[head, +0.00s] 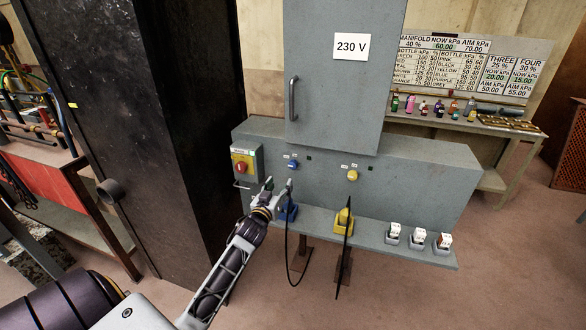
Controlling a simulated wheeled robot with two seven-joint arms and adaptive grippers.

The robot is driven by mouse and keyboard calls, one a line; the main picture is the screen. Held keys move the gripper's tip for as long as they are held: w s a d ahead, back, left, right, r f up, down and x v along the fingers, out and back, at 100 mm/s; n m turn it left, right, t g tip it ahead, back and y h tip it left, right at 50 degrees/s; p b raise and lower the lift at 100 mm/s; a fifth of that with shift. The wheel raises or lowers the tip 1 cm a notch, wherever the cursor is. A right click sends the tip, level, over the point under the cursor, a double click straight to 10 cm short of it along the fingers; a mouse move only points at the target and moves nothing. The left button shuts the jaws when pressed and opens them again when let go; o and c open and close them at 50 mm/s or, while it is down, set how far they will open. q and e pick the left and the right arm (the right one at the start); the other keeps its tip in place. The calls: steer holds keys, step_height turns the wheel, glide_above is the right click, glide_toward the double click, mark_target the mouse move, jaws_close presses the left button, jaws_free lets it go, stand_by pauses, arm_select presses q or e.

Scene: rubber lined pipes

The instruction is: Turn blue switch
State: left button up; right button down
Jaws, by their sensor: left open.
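The blue switch (293,165) is a small round knob on the front of the grey console (420,176), with a small white label beside it. My left gripper (278,183) is open and empty, below and slightly left of the blue switch, apart from it as far as I can see. It partly hides the blue plug and socket (289,212) on the ledge below. A yellow switch (352,175) sits further right on the same face. My right gripper is not in view.
A red and yellow main switch (241,167) is left of the blue one. A yellow plug (344,218) and hanging black cables are on the ledge. White sockets (418,238) stand to the right. A tall dark cabinet (130,120) stands close on the left.

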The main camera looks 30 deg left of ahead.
arm_select(q)
steer(key=shift+n, duration=1)
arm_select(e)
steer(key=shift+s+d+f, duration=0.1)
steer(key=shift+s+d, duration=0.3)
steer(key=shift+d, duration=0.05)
arm_select(q)
steer(key=shift+w, duration=0.15)
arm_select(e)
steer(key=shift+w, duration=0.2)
arm_select(q)
glide_toward(292, 166)
steer(key=shift+w, duration=0.7)
steer(key=shift+x, duration=3)
steer(key=shift+w+a+r, duration=0.1)
steer(key=shift+w+a, duration=0.15)
steer(key=shift+w, duration=0.25)
steer(key=shift+w+a, duration=0.15)
steer(key=shift+w, duration=0.3)
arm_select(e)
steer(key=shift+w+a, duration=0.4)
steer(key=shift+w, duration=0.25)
